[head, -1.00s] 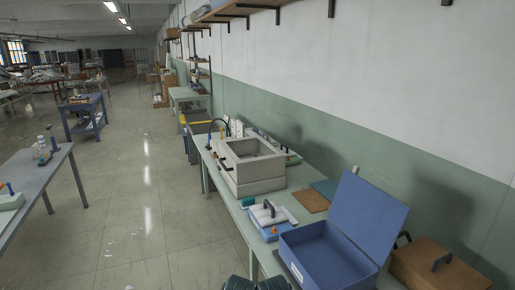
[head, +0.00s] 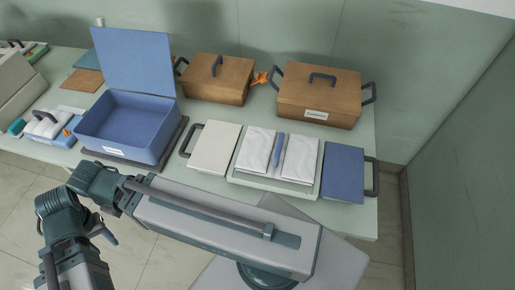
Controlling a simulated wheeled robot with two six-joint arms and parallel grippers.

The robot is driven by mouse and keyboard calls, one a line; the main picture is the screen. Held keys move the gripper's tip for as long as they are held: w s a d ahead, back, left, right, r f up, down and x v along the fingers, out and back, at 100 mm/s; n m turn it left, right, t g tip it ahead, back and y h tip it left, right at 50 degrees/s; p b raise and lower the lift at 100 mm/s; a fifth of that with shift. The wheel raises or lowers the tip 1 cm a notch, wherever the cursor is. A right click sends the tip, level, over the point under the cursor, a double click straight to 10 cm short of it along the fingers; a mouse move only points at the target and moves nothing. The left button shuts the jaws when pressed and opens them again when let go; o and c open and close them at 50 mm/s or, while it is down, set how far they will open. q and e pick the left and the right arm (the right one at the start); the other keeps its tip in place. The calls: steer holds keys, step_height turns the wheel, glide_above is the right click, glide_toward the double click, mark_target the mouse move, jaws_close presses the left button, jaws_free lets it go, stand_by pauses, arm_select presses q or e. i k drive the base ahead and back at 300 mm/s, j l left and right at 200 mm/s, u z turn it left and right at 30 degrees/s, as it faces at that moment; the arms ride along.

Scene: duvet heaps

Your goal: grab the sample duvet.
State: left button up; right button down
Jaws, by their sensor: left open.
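Two white, folded, cloth-like packs, a left one (head: 257,150) and a right one (head: 299,158), lie side by side on a pale tray (head: 270,183). A narrow blue strip (head: 278,151) lies between them. I cannot tell which item is the sample duvet. My left arm crosses the lower left of the head view, in front of the table. My left gripper (head: 106,235) shows only in small part there, open, apart from the packs and holding nothing I can see. My right gripper is out of view.
An open blue box (head: 127,125) with its lid raised stands left on the pale green table (head: 355,222). Two wooden boxes with handles, a smaller (head: 215,80) and a larger (head: 318,95), stand behind. White (head: 213,148) and blue (head: 343,173) handled panels flank the tray.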

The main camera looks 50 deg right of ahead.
mark_target(278, 153)
steer(key=z, duration=1.25)
steer(key=i+l+z, duration=0.1)
steer(key=l+z, duration=0.15)
steer(key=i+l+z, duration=0.1)
steer(key=l+z, duration=0.15)
steer(key=k+j+z, duration=0.2)
steer(key=z, duration=0.15)
steer(key=k+j+z, duration=0.2)
steer(key=z, duration=0.15)
steer(key=k+z, duration=0.3)
